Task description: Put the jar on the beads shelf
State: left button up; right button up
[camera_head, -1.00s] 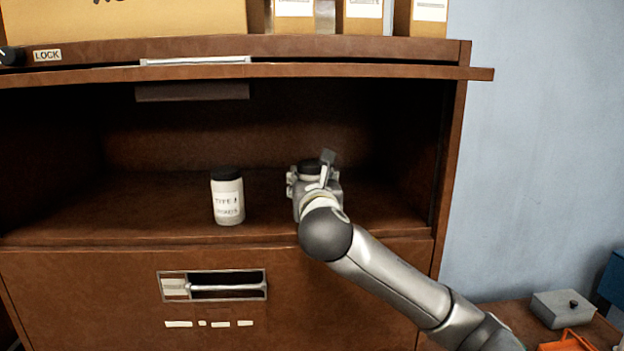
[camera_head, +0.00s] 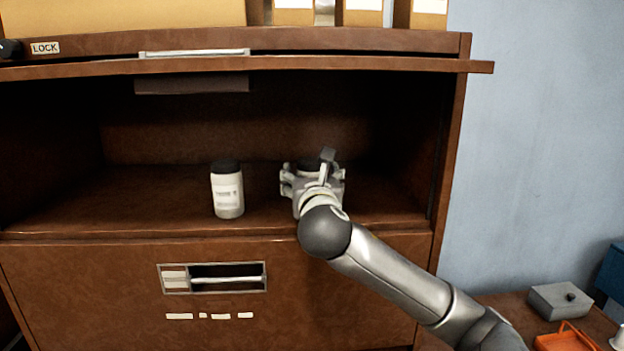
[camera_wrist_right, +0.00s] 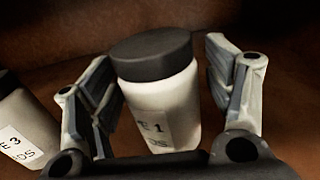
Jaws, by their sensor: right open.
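A white jar with a dark lid (camera_wrist_right: 160,90) stands upright between the fingers of my right gripper (camera_wrist_right: 158,70) in the right wrist view; part of its label reads "E 1". The fingers are open, with a gap showing on the right side. In the head view my right gripper (camera_head: 312,182) is inside the open cabinet shelf (camera_head: 150,205), and it hides most of this jar. A second white jar with a dark lid (camera_head: 228,190) stands upright to the left of it; its label in the right wrist view (camera_wrist_right: 22,135) ends in "3". My left gripper is not in view.
The shelf's top edge (camera_head: 380,66) overhangs the opening, and a side wall (camera_head: 448,150) closes it on the right. A closed drawer (camera_head: 330,290) is below. A grey box (camera_head: 560,301) and an orange object (camera_head: 567,338) are at lower right.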

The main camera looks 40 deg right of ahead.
jog(key=shift+r, duration=0.1)
jog(key=shift+s+a, duration=0.25)
jog(key=shift+s, duration=0.1)
jog(key=b+v, duration=0.3)
jog(key=v, duration=0.8)
jog(key=shift+s, duration=0.1)
